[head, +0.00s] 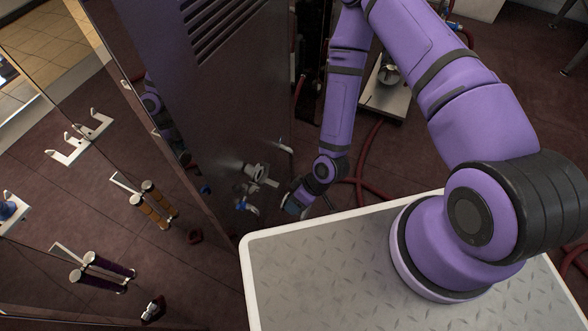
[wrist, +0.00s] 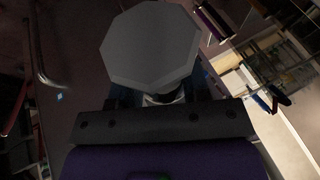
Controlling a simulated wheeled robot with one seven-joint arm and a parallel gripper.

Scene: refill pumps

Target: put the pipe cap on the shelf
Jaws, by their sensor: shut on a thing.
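The pipe cap (wrist: 150,45) shows in the wrist view as a large grey eight-sided face close to the camera. My gripper (wrist: 160,98) is shut on it; dark blue finger parts show on either side below the cap. In the head view my gripper (head: 297,204) is low beside the dark cabinet, just beyond the tray's far left corner. I cannot make out the cap clearly there. I cannot tell for sure which surface is the shelf.
A tall dark cabinet (head: 225,95) stands left of my arm, with a grey metal fitting (head: 262,175) near my gripper. White brackets (head: 78,140) and brown cylinders (head: 152,205) are at the left. Red hoses (head: 370,190) lie on the floor behind my arm.

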